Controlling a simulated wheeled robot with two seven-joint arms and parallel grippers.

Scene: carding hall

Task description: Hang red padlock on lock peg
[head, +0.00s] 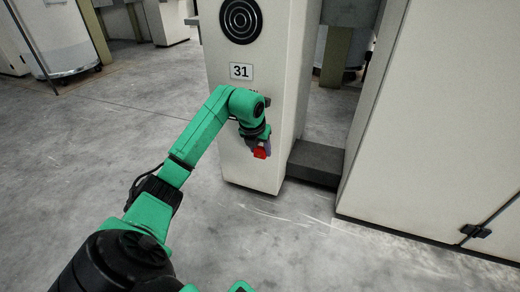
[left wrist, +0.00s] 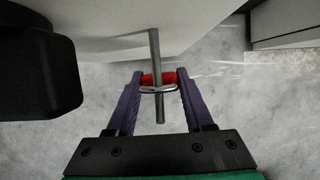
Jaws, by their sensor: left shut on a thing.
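The red padlock (head: 261,153) is at the tip of my left arm, low in front of the pale cabinet numbered 31 (head: 226,120). In the left wrist view, my left gripper (left wrist: 159,78) is shut, its two purple fingers on either side of the padlock's red body (left wrist: 168,77). The metal shackle (left wrist: 146,89) curves across the lock peg (left wrist: 154,48), a straight grey rod from the pale cabinet face. The rod overlaps body and shackle; it looks to pass through the loop, but I cannot be sure. The peg is not clear in the head view.
A dark block (head: 316,162) lies low in the gap right of the numbered cabinet. A large pale cabinet (head: 440,130) stands at the right. The grey concrete floor (head: 70,165) is open to the left.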

